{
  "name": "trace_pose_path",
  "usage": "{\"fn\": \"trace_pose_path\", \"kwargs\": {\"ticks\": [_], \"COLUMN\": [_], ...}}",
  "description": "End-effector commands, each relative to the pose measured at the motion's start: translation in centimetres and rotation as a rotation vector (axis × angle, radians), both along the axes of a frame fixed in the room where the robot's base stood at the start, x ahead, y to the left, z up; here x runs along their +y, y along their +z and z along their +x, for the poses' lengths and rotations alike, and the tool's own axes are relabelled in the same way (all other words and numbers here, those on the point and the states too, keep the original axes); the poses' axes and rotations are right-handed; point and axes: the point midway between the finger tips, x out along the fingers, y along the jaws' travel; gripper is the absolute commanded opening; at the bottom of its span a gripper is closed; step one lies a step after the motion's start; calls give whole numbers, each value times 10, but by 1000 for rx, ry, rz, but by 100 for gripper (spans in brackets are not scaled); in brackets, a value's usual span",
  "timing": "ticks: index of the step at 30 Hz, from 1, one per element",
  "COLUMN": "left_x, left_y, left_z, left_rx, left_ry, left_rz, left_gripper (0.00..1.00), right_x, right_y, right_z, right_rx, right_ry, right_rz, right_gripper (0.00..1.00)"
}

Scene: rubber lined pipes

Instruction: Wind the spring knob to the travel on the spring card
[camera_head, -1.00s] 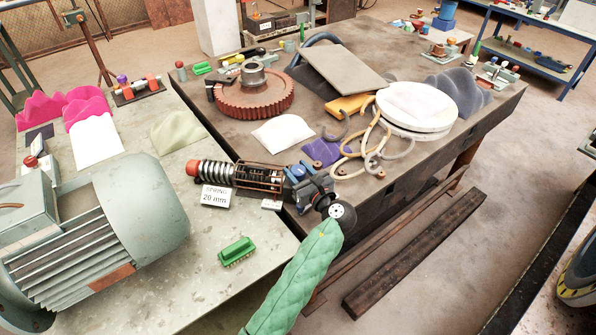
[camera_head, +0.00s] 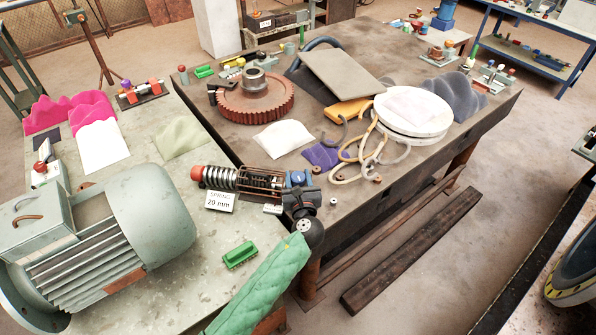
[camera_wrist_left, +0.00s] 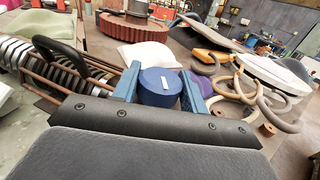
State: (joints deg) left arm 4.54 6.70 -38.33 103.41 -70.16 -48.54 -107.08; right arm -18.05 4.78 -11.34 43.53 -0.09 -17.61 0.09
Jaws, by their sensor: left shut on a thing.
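The spring unit lies on the bench with a red end cap (camera_head: 197,173), a grey coil spring (camera_head: 221,178) and a cage of copper rods (camera_head: 262,181). The spring card (camera_head: 220,201) stands in front of it and reads "SPRING 20 mm". My left gripper (camera_head: 298,182) is at the unit's right end. In the left wrist view, its two blue fingers stand on either side of the round dark blue spring knob (camera_wrist_left: 160,88), shut on it. The knob has a white mark on its face. My right gripper is not in view.
A grey motor (camera_head: 120,235) fills the lower left, with a green brush (camera_head: 240,255) beside it. Hoses (camera_head: 365,155), a purple cloth (camera_head: 325,156) and a white cloth (camera_head: 283,137) lie behind the gripper. A red gear (camera_head: 256,97) is farther back.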

Motion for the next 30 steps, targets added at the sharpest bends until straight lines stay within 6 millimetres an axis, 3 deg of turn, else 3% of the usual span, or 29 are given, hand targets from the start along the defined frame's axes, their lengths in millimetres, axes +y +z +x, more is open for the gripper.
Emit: {"fn": "trace_pose_path", "kwargs": {"ticks": [3, 9, 21, 30], "left_x": [2, 1, 1, 0], "left_y": [5, 4, 1, 1], "left_z": [0, 1, 1, 1], "left_rx": [-1, -1, -2, -2], "left_ry": [-105, -255, -473, -529], "left_rz": [6, 5, 4, 1], "left_gripper": [20, 20, 20, 20], "right_x": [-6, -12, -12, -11], "right_y": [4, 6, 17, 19], "right_z": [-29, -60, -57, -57], "right_rx": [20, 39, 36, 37], "right_ry": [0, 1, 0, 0], "right_rz": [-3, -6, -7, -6], "right_gripper": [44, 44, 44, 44]}}
